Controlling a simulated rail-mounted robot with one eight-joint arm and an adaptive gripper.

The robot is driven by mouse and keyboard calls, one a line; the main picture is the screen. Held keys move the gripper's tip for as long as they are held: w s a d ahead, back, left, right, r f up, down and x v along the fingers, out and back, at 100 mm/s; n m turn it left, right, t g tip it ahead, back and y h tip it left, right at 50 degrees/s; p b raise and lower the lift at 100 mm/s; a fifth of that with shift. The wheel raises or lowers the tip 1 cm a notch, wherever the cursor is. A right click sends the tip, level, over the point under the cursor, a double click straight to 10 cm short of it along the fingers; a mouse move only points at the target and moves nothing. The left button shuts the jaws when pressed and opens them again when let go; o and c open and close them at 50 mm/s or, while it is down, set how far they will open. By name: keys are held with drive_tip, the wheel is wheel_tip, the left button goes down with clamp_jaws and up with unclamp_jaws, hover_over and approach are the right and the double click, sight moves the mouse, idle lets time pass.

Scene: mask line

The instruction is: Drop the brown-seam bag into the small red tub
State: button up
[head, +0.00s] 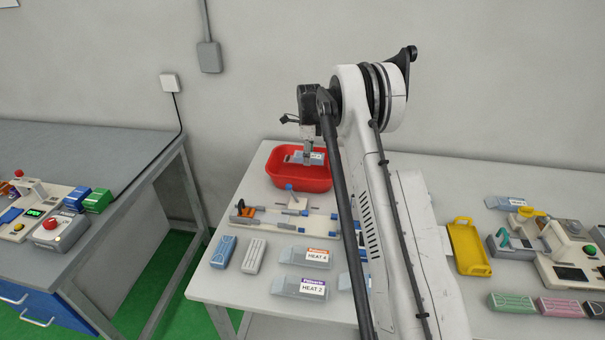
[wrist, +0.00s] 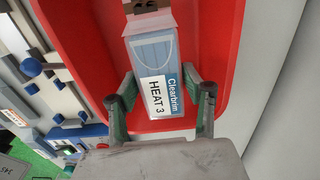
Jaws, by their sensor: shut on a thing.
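The brown-seam bag (wrist: 152,50) is a clear bag with a blue mask inside, a brown end and a label reading Clearbrim HEAT 3. My gripper (wrist: 160,88) is shut on it, with one green-and-dark finger at each side. In the head view the bag (head: 304,158) hangs over the small red tub (head: 300,182), near its rear part. The red tub (wrist: 215,40) lies behind the bag in the wrist view. The tub's floor is partly hidden by the bag and gripper.
A white fixture (head: 283,222) stands in front of the tub. An orange-seam HEAT 4 bag (head: 295,256) and a purple-seam HEAT 2 bag (head: 290,287) lie nearer the front. A blue block (head: 223,252) lies left of them. A yellow tray (head: 466,248) is at right.

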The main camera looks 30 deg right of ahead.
drive_tip(key=o, duration=1.1)
wheel_tip(320, 180, up, 12)
